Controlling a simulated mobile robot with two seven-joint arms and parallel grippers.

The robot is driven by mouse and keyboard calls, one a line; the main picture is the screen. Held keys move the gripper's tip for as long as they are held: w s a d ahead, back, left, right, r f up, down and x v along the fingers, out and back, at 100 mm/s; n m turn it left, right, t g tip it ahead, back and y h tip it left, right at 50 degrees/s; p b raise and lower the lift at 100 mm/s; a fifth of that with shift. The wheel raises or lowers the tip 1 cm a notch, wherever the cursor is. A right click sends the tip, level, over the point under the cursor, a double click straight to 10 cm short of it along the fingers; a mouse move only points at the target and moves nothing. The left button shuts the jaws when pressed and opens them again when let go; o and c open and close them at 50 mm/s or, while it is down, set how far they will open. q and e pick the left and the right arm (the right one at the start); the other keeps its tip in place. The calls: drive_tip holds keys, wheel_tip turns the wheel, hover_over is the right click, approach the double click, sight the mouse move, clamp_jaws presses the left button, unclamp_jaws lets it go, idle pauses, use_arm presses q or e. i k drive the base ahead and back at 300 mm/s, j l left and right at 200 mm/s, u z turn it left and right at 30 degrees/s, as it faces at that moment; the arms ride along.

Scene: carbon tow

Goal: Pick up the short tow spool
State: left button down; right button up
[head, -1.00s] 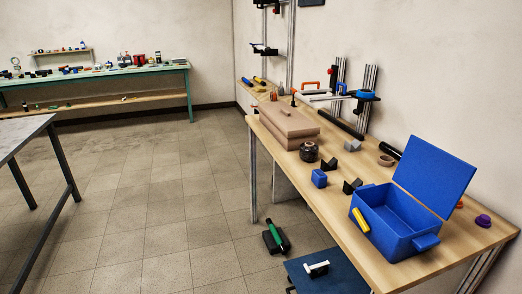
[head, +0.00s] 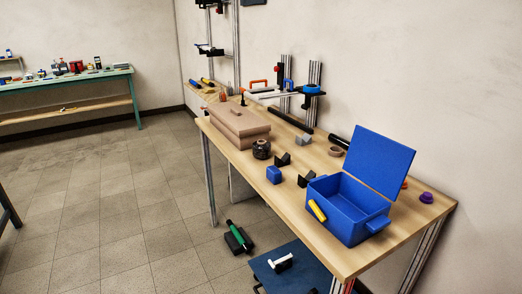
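A short, dark, round spool (head: 261,149) stands on the wooden workbench (head: 335,250), just in front of the brown box. It looks like the short tow spool, though its winding is too small to make out. A blue block (head: 273,174) and a dark angled block (head: 282,160) are close to it. Neither of my grippers shows in the head view.
An open blue box (head: 340,225) with a raised lid stands at the bench's near end. A brown box (head: 240,124) and a long black tube (head: 292,118) lie farther back. A green-handled tool (head: 236,235) and a blue step (head: 290,270) are on the floor.

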sight(262, 148)
drive_tip(key=i+j+z, duration=0.1)
drive_tip(key=z, duration=0.75)
drive_tip(key=i+j+z, duration=0.1)
drive_tip(key=j+z, duration=0.45)
drive_tip(key=j, duration=0.2)
drive_tip(key=i+j+z, duration=0.1)
drive_tip(key=j+z, duration=0.25)
drive_tip(key=j, duration=1.25)
